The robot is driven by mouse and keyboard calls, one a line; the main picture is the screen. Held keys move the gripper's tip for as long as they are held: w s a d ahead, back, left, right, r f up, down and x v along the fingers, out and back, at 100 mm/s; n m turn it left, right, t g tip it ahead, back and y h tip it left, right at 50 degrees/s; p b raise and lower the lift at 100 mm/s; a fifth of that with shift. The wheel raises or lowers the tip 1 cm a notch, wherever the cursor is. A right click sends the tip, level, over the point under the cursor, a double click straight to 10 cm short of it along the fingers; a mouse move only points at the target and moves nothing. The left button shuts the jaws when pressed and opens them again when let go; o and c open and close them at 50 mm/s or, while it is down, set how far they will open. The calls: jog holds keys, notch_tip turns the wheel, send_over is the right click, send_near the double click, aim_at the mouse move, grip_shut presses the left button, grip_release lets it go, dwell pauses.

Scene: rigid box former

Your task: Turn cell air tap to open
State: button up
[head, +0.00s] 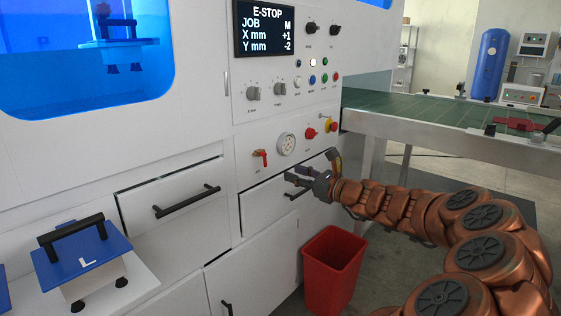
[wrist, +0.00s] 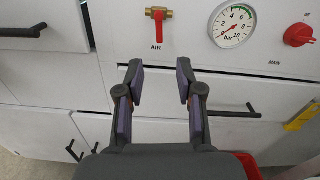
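The air tap (head: 260,155) is on the machine's lower white panel, left of the pressure gauge (head: 287,144). In the wrist view the air tap (wrist: 158,22) has a brass body and a red lever pointing down, with the label AIR below it. My gripper (head: 297,182) is in front of the drawer below the panel. In the wrist view my gripper (wrist: 161,82) is open and empty, its fingers below the tap and apart from it. The gauge (wrist: 233,26) needle points to the lower left, near the low end of the scale.
A red knob (wrist: 299,35) marked MAIN is right of the gauge. Black drawer handles (head: 187,201) stick out nearby. A red bin (head: 333,268) stands on the floor below my arm. The screen (head: 264,27) reads E-STOP. A green conveyor (head: 430,108) is at right.

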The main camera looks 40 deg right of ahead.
aim_at(266, 162)
jog(key=shift+p+x, duration=2.45)
jog(key=shift+x, duration=2.6)
jog(key=shift+a, duration=0.1)
jog(key=shift+c, duration=0.4)
grip_shut()
